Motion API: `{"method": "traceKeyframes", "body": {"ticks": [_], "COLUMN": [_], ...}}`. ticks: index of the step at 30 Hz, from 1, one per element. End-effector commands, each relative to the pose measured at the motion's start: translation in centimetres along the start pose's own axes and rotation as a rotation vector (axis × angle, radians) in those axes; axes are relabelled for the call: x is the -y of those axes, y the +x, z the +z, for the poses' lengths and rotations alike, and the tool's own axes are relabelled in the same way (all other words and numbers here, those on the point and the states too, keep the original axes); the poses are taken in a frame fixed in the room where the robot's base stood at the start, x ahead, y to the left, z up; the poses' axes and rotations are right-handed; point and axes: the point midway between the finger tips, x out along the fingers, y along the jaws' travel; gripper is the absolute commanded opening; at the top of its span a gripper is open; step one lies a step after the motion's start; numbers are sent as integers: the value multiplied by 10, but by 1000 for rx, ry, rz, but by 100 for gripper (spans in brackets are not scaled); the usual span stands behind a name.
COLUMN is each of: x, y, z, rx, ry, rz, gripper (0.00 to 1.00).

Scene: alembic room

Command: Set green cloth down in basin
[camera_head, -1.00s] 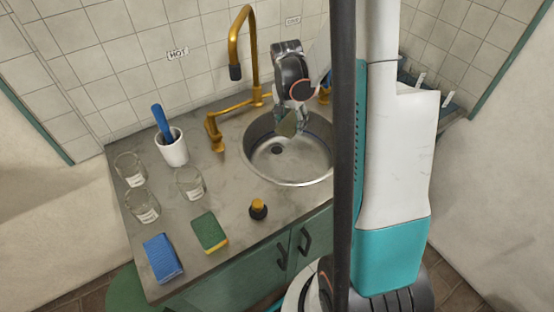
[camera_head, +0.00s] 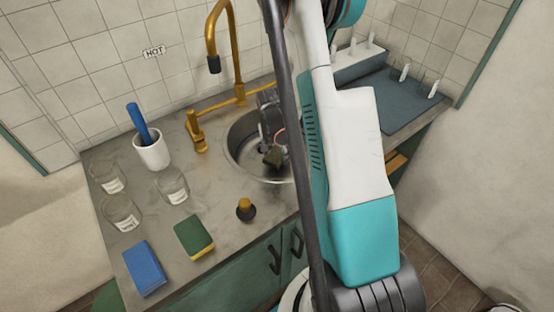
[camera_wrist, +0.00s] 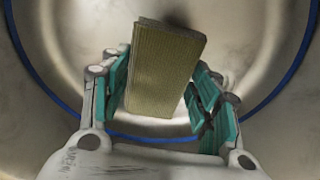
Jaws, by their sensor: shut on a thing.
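The green cloth (camera_wrist: 162,70) is a folded, olive-green block between my gripper's fingers in the wrist view. My gripper (camera_wrist: 165,95) is shut on it, with a teal pad on each side. In the head view the cloth (camera_head: 273,156) shows small and dark under my gripper (camera_head: 272,148). The basin (camera_head: 240,158) is a round steel sink set in the counter; its right part is hidden behind my arm. My gripper is low, inside the basin's outline. The basin wall (camera_wrist: 60,40) surrounds the cloth in the wrist view. I cannot tell whether the cloth touches the bottom.
A gold faucet (camera_head: 212,40) stands behind the basin. On the counter are a white cup (camera_head: 152,151) with a blue handle, several glass jars (camera_head: 172,185), a blue sponge (camera_head: 145,268), a green sponge (camera_head: 194,237) and a dark stopper (camera_head: 246,210).

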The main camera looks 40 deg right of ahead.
Motion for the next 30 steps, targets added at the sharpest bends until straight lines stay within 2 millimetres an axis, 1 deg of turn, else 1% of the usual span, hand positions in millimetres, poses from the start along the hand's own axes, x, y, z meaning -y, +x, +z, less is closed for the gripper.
{"method": "traceKeyframes", "body": {"ticks": [1, 3, 6, 14, 18, 19, 21, 30], "x": [0, 0, 0, 0, 0, 0, 0, 0], "y": [10, 21, 32, 32, 36, 36, 35, 35], "z": [1, 3, 4, 5, 5, 5, 5, 5], "rx": [0, 0, 0, 0, 0, 0, 0, 0], "ry": [0, 0, 0, 0, 0, 0, 0, 0], "rz": [0, 0, 0, 0, 0, 0, 0, 0], "gripper": [26, 26, 26, 26, 26, 60, 76, 76]}}
